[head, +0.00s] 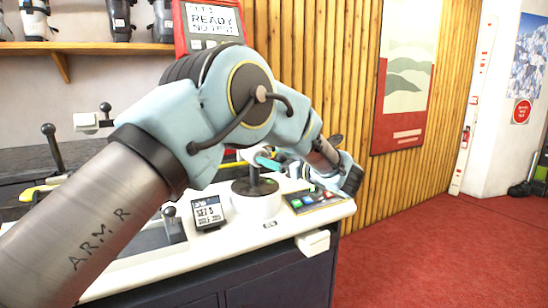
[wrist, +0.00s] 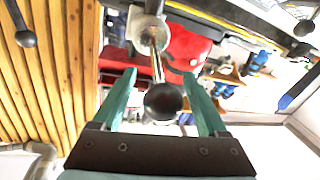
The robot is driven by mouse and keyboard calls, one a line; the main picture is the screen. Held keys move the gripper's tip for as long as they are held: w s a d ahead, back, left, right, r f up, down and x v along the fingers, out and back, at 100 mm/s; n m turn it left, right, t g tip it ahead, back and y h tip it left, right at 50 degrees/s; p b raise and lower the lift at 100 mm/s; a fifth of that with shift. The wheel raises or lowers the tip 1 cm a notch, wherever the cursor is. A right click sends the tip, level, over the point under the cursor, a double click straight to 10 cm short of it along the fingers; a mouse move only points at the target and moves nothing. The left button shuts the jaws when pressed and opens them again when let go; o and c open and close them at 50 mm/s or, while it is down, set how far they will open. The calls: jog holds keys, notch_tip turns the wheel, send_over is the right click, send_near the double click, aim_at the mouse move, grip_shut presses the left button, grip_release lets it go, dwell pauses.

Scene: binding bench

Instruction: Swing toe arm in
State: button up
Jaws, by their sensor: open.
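In the wrist view my gripper (wrist: 160,74) has two teal fingers spread apart. A black ball knob (wrist: 163,101) on a thin metal rod (wrist: 156,58) shows between them, with a gap on each side. The rod runs up to a grey round hub (wrist: 149,34). This looks like the toe arm, though I cannot be sure. In the head view my gripper (head: 268,162) is partly hidden by my arm, with a teal finger showing above a white round pedestal (head: 257,205) with a dark post. The knob cannot be made out there.
A small screen reading SET 5 (head: 208,212) stands on the white bench (head: 210,256) left of the pedestal, and a panel with coloured keys (head: 315,200) lies right of it. Black-knobbed levers (head: 50,145) stand at left. Red floor (head: 430,250) is clear at right.

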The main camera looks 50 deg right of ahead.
jog(key=s+a+b, duration=0.1)
jog(key=s, duration=0.9)
jog(key=shift+s+a+b, duration=0.25)
jog(key=shift+a+b, duration=0.1)
